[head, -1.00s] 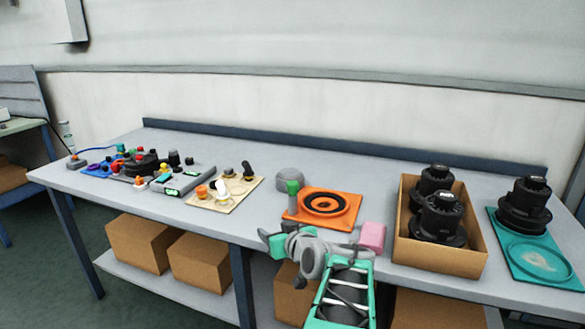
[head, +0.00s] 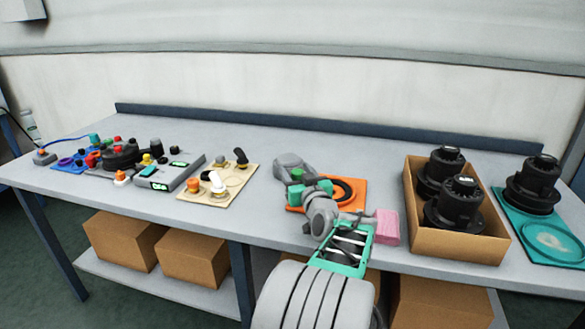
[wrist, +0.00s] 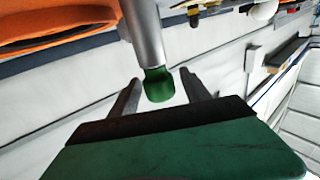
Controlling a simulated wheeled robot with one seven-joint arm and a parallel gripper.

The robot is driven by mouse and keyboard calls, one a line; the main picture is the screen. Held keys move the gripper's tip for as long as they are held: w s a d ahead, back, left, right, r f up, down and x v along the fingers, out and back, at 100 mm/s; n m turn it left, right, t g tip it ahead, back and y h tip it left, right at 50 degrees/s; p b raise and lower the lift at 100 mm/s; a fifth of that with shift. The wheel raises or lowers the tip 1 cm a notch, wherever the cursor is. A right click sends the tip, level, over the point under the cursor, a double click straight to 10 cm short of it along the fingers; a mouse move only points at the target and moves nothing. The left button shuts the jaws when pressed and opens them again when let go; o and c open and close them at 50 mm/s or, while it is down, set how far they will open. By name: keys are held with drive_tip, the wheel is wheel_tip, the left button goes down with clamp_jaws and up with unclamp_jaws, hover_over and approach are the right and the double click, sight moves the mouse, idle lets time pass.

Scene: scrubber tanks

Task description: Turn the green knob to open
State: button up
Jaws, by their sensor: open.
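The green knob (wrist: 159,85) hangs into the wrist view at the end of a grey stem. It also shows, small and partly hidden, in the head view (head: 297,174), at the left edge of the orange plate (head: 352,204). My gripper (wrist: 161,79) is open, with one dark finger on each side of the knob. I cannot tell whether either finger touches it. In the head view my gripper (head: 306,188) covers part of the orange plate and its black ring.
A pink block (head: 385,227) stands close to my wrist on the right. A cardboard box (head: 470,243) with black parts is further right, beside a teal tray (head: 548,241). A beige board (head: 228,192) with knobs lies to the left. The table between board and gripper is clear.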

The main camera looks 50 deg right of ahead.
drive_tip(key=shift+x, duration=0.9)
drive_tip(key=shift+c, duration=0.3)
clamp_jaws()
